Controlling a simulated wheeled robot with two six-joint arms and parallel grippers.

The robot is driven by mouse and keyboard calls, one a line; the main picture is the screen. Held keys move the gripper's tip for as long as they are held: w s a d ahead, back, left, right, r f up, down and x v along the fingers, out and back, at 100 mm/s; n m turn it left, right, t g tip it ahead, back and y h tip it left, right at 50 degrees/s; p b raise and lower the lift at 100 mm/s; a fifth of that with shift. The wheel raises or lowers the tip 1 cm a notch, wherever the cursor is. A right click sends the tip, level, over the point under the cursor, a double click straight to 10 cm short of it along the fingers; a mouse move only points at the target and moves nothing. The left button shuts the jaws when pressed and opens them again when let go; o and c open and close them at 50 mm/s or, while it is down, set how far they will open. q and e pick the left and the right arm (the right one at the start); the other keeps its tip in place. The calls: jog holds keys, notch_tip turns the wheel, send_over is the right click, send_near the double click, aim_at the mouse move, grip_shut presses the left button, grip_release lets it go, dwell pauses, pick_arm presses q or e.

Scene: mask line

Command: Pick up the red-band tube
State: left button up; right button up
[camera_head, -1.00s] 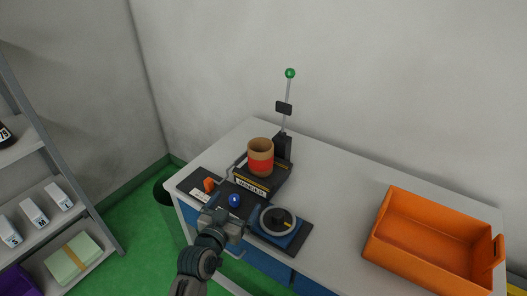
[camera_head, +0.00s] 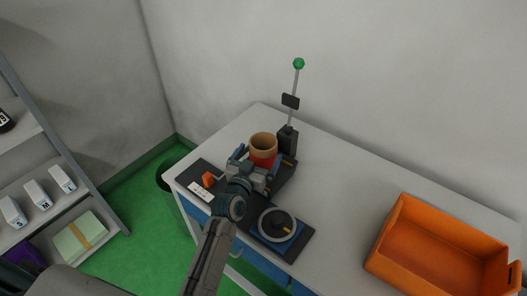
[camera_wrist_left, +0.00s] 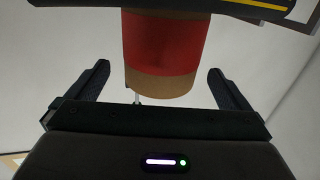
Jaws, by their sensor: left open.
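The red-band tube (camera_head: 264,157) is an open brown cardboard cylinder with a wide red band. It stands upright on a black machine (camera_head: 284,181) near the back of the bench. My left gripper (camera_head: 257,158) is open at the tube's near side, one finger toward each side of it. In the left wrist view, the tube (camera_wrist_left: 160,45) shows between the spread fingers, with a gap on both sides. The gripper hides the tube's lower part and some of the machine in the head view. My right gripper is not in view.
An upright rod with a green ball (camera_head: 299,63) rises behind the tube. A round dial-like device (camera_head: 276,225) and an orange object (camera_head: 208,179) lie nearby. An orange crate (camera_head: 400,262) stands at right. The bench between is clear. A shelf (camera_head: 30,150) stands at left.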

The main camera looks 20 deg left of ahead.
aim_at(268, 137)
pick_arm(q)
jog(key=w, duration=0.2)
jog(key=w+p, duration=0.1)
jog(key=shift+w+d+r, duration=0.1)
jog(key=shift+w+r, duration=0.1)
jog(key=shift+w, duration=0.2)
jog(key=shift+w+f, duration=0.1)
jog(key=shift+w, duration=0.3)
jog(key=shift+s, duration=0.1)
jog(key=c, duration=1)
jog(key=shift+c, duration=0.3)
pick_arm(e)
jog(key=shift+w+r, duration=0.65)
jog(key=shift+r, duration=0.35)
